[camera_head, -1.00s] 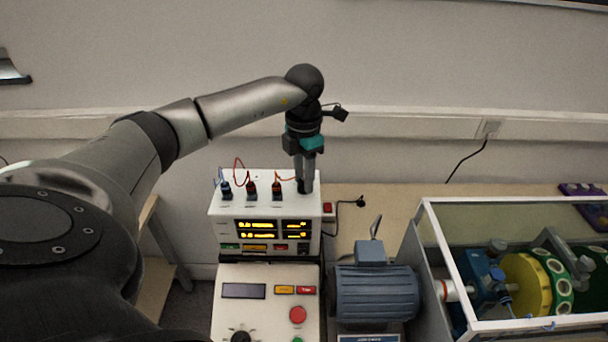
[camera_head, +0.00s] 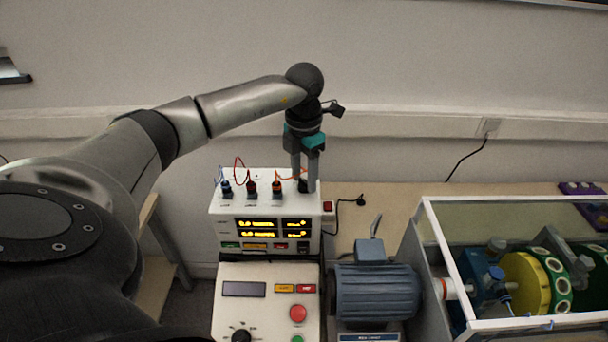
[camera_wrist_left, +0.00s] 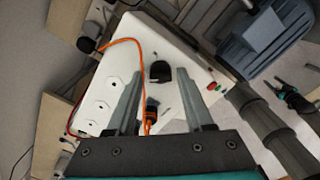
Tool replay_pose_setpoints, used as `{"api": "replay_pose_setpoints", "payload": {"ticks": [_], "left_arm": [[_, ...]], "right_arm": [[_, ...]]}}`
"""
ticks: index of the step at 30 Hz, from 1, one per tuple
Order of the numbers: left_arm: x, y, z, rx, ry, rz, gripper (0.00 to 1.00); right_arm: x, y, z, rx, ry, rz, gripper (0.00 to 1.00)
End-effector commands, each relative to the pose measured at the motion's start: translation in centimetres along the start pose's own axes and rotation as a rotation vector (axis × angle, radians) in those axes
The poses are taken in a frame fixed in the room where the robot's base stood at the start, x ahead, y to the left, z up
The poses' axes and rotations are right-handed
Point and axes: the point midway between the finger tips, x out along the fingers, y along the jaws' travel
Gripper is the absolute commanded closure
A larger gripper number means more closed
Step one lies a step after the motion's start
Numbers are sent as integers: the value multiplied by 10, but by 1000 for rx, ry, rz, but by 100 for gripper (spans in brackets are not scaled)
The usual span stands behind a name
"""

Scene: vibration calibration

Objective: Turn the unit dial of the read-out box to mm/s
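The white read-out box (camera_head: 225,205) stands at centre on the bench, with lit yellow displays on its front. A black dial (camera_wrist_left: 160,71) is on its top face; I take it as the unit dial. It shows as a dark knob (camera_head: 303,186) at the top's right end in the head view. My left gripper (camera_head: 304,178) points down over it, fingers apart. In the left wrist view the dial appears in the gap between the fingers, touching neither visibly. I cannot tell how far the fingertips reach down beside it. The dial's marks are not readable.
Plugs with blue, red and orange leads (camera_head: 251,188) stand left of the dial on the box top. A control box (camera_head: 262,272) with a red button is in front. A blue-grey motor (camera_head: 375,290) and a framed enclosure (camera_head: 430,240) are to the right.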

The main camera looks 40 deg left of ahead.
Motion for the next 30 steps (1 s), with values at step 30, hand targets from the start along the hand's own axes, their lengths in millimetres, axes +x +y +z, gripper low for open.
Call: {"api": "replay_pose_setpoints", "payload": {"ticks": [30], "left_arm": [[-120,0,1,2,-4,-1,34]], "right_arm": [[12,0,1,0,0,0,39]]}}
